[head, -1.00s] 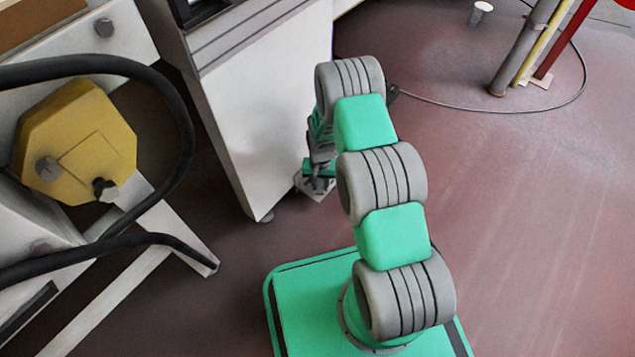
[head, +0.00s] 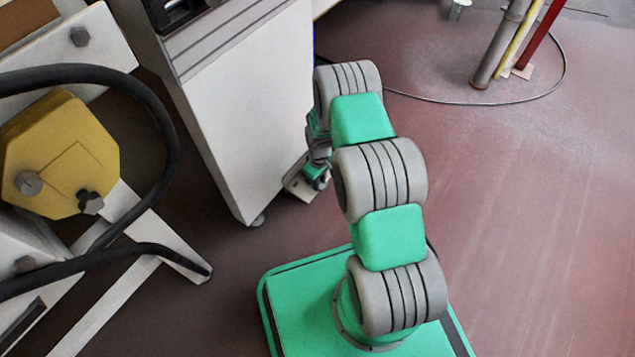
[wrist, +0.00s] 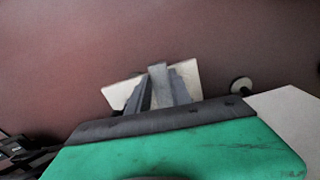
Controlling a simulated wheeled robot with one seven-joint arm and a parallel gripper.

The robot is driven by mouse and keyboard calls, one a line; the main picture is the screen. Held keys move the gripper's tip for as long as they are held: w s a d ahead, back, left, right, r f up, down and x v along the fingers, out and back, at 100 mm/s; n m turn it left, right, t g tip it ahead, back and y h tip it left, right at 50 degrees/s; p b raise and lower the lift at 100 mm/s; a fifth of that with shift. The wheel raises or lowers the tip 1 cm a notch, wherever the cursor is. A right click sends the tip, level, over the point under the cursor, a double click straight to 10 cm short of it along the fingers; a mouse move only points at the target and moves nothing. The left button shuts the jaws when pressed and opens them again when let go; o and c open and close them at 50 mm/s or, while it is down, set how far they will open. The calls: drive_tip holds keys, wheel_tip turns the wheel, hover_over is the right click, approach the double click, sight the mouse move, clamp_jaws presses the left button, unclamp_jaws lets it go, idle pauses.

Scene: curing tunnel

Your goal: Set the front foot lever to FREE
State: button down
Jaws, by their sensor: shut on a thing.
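My gripper (wrist: 160,92) is low by the floor, beside the white cabinet (head: 245,110). In the wrist view its two grey fingers are closed on a narrow pale bar, the front foot lever (wrist: 158,71). A pale plate (wrist: 118,94) spreads out on both sides behind the fingers. It also shows under my gripper in the head view (head: 299,188). My gripper and arm hide much of the lever in the head view. No FREE marking can be read.
A round foot (wrist: 241,85) stands right of the fingers in the wrist view. A yellow housing (head: 60,150) with black hoses is at the left. Upright pipes (head: 500,45) and a thin cable loop (head: 450,102) are at the back right. The red floor at the right is clear.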

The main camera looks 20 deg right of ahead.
drive_tip(key=shift+w+d+n, duration=0.2)
drive_tip(key=shift+w+n, duration=0.1)
drive_tip(key=shift+n, duration=0.3)
drive_tip(key=c, duration=1.2)
unclamp_jaws()
drive_tip(key=shift+o, duration=0.2)
drive_tip(key=shift+s, duration=0.1)
wheel_tip(320, 180, up, 8)
drive_tip(key=p, duration=0.3)
drive_tip(key=shift+f, duration=0.1)
